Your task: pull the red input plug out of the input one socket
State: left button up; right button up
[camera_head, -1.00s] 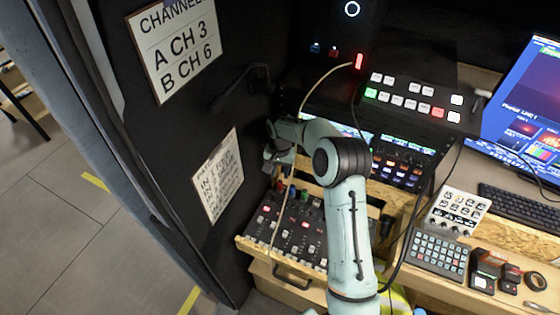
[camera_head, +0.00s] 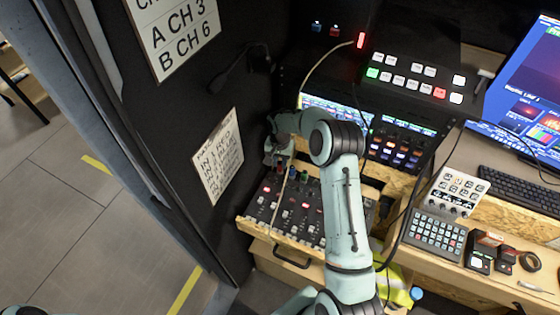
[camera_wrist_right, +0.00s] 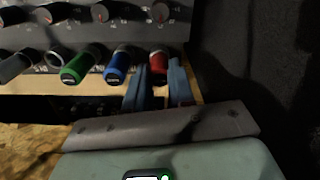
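The red input plug (camera_wrist_right: 158,62) stands in the socket row of the mixer panel, at the right end of the row in the right wrist view. The blue plug (camera_wrist_right: 117,66) and green plug (camera_wrist_right: 80,67) sit beside it, to its left. My right gripper (camera_wrist_right: 161,72) has one finger on each side of the red plug's near end. I cannot tell whether the fingers press on it or leave small gaps. In the head view my right gripper (camera_head: 280,163) is at the mixer's back left corner. My left gripper is out of view.
The mixer (camera_head: 290,215) sits in a wooden drawer with a black handle. A dark wall with a label sheet (camera_head: 218,157) stands close on the left. A cable (camera_head: 325,70) hangs above. Switch panels and keypads lie to the right.

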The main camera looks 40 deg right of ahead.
aim_at(280, 162)
jog(key=shift+r, duration=0.25)
grip_shut()
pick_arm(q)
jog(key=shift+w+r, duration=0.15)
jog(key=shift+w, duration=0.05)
pick_arm(e)
jog(key=shift+r, duration=0.35)
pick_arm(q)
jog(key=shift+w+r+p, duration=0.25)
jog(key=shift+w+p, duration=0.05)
pick_arm(e)
jog(key=shift+r, duration=1)
jog(key=shift+r, duration=0.65)
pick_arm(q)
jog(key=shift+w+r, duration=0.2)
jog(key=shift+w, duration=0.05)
pick_arm(e)
jog(key=shift+r, duration=0.75)
